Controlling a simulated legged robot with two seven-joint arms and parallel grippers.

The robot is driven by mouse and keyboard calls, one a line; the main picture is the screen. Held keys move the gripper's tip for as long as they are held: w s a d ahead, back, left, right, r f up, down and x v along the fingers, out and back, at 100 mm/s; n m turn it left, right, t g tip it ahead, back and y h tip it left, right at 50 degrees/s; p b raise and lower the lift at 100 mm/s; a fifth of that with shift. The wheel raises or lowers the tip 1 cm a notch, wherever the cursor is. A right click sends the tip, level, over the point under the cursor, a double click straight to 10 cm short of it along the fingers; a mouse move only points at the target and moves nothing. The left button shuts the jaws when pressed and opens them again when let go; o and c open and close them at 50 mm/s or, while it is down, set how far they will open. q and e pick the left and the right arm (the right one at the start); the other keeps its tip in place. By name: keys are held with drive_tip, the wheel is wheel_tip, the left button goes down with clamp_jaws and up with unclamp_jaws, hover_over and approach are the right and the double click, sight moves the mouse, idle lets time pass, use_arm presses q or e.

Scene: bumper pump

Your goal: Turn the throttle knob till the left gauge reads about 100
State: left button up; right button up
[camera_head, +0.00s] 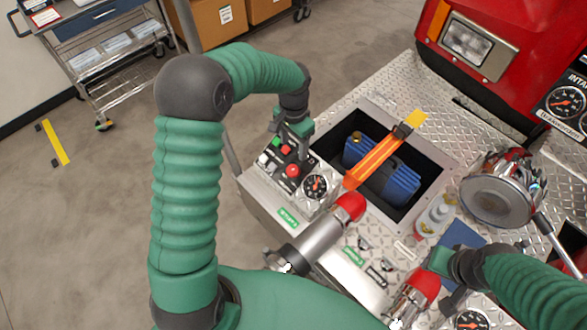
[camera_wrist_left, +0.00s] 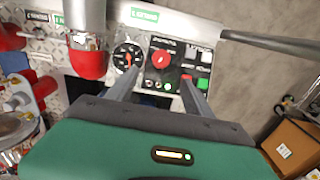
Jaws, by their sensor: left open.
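A small control panel (camera_head: 268,160) stands at the left edge of the metal deck. My left gripper (camera_head: 291,146) is open above the panel. In the left wrist view its fingers (camera_wrist_left: 162,80) are spread, with the knob showing between them, apparently not gripped. My right gripper (camera_head: 450,265) is low at the right; its jaws are unclear.
A cart (camera_head: 105,60) stands behind left.

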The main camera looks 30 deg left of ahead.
sight(293, 168)
use_arm(q)
wheel_tip(293, 168, down, 12)
drive_tip(key=shift+w+a+f+p, duration=0.15)
drive_tip(key=shift+f+p, duration=0.1)
drive_tip(key=shift+p, duration=0.5)
drive_tip(key=shift+f, duration=0.55)
drive_tip(key=shift+c, duration=0.3)
